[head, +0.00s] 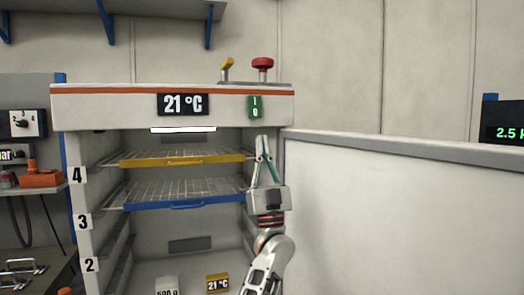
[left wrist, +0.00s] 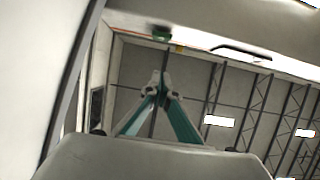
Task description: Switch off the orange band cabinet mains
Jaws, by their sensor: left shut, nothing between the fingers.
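The cabinet (head: 75,107) has an orange band along its top front and a 21 °C display (head: 183,104). A green rocker switch (head: 255,106) marked I and O sits right of the display. I cannot tell which side of it is pressed in. My left gripper (head: 263,140) points up, shut and empty, a little below the switch in the picture and apart from it. In the left wrist view the green switch (left wrist: 161,33) shows above the closed fingertips (left wrist: 161,80). My right gripper is not in view.
The cabinet door (head: 400,210) stands open to the right. Inside are a yellow-edged shelf (head: 185,160) and a blue-edged shelf (head: 185,202). A red knob (head: 262,64) and a yellow lever (head: 227,68) stand on top. A workbench with an orange device (head: 40,179) is at left.

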